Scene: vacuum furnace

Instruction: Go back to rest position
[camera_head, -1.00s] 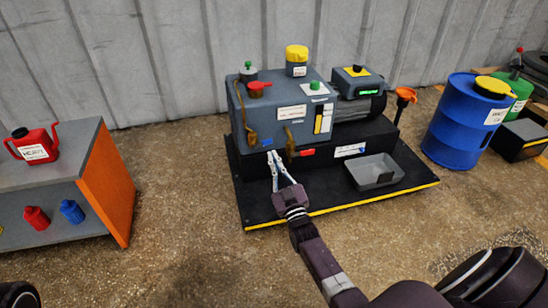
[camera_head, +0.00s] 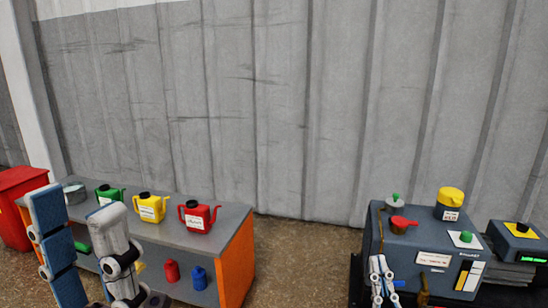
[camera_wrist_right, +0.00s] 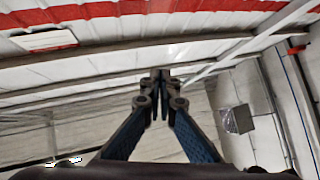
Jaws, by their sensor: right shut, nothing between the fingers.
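My right gripper (camera_head: 376,262) shows in the head view in front of the furnace unit, fingers upward and together. In the right wrist view its two dark fingers (camera_wrist_right: 161,78) meet at the tips with nothing between them. My left gripper (camera_head: 76,208) stands upright at the lower left of the head view, close to the camera. One finger shows a blue pad, the other a grey back, with a wide empty gap between them. It hides part of the workbench. The grey furnace unit (camera_head: 408,244) stands at lower right, with red, green and yellow caps on top.
A grey workbench with an orange side (camera_head: 237,264) carries red (camera_head: 198,216), yellow (camera_head: 150,207) and green (camera_head: 109,194) cans. A red bin (camera_head: 14,208) stands at far left. Floor is clear between bench and furnace. The right wrist view shows the ceiling (camera_wrist_right: 120,30).

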